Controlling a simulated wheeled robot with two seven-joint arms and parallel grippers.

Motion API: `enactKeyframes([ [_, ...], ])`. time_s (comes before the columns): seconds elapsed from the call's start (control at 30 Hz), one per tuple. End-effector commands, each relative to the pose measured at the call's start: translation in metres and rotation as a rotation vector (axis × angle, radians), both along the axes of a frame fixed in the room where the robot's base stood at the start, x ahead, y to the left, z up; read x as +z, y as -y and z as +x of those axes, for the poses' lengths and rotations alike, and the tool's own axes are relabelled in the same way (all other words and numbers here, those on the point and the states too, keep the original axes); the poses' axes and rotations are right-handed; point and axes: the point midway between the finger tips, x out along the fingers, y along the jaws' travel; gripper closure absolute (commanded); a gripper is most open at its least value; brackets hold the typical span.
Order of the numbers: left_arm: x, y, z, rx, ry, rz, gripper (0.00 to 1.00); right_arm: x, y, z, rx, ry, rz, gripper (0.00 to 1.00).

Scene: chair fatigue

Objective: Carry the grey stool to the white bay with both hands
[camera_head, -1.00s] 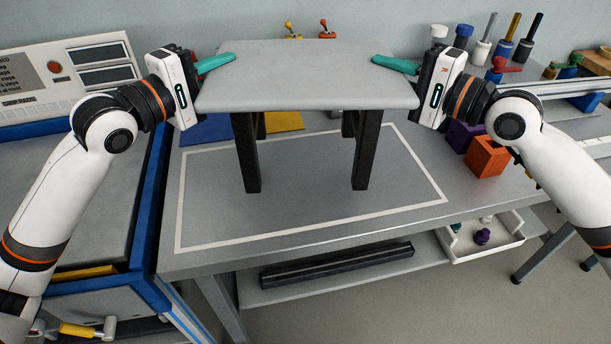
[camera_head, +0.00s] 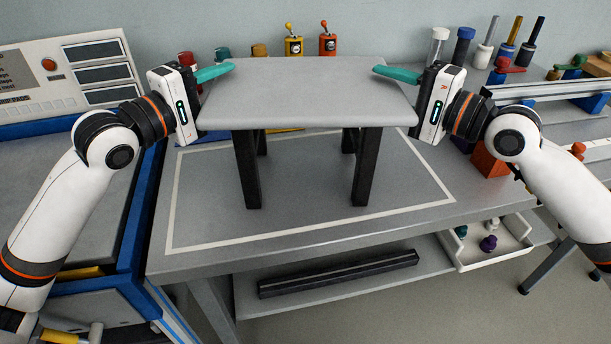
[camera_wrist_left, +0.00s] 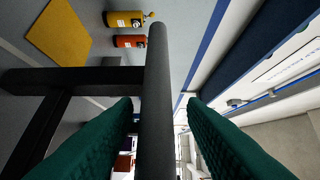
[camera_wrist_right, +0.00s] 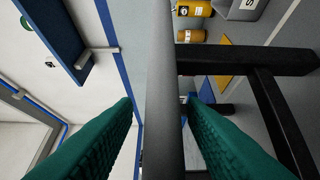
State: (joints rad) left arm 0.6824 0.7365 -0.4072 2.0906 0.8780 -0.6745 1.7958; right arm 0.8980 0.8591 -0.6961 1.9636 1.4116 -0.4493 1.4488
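The grey stool (camera_head: 305,95) stands upright in the head view, its black front legs inside the outline of the white bay (camera_head: 210,205) on the bench. No gap shows under its front legs; its rear legs are partly hidden. My left gripper (camera_head: 213,73) is at the seat's left edge and my right gripper (camera_head: 397,75) at its right edge. In the left wrist view the teal fingers lie either side of the seat edge (camera_wrist_left: 157,90) with narrow gaps. In the right wrist view the fingers also straddle the seat edge (camera_wrist_right: 162,90), apart from it. Both grippers look open.
Small yellow (camera_head: 293,45) and orange (camera_head: 327,45) containers stand behind the stool. An orange block (camera_head: 490,160) is on the bench to the right. A white tray (camera_head: 515,245) and a dark bar (camera_head: 340,273) are below the benchtop. Bay floor around the legs is clear.

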Motion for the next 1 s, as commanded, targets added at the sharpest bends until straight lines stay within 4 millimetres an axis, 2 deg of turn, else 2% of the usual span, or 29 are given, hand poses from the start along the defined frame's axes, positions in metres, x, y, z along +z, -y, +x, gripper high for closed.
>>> enactKeyframes([
  [0.33, -0.001, -0.006, -0.007, -0.001, -0.002, 0.001, 0.62, 0.0, -0.001, -0.001, 0.002, 0.001, 0.001, 0.62],
  [0.7, -0.003, -0.051, -0.066, 0.002, -0.005, 0.005, 0.62, 0.0, -0.001, -0.001, 0.002, 0.001, 0.001, 0.62],
  [0.8, -0.002, -0.06, -0.078, 0.0, -0.003, 0.006, 0.62, 0.0, -0.001, -0.001, 0.002, 0.001, 0.001, 0.62],
  [1.0, -0.001, -0.07, -0.091, 0.001, -0.003, 0.001, 0.62, 0.0, -0.001, -0.001, 0.002, 0.001, 0.001, 0.62],
])
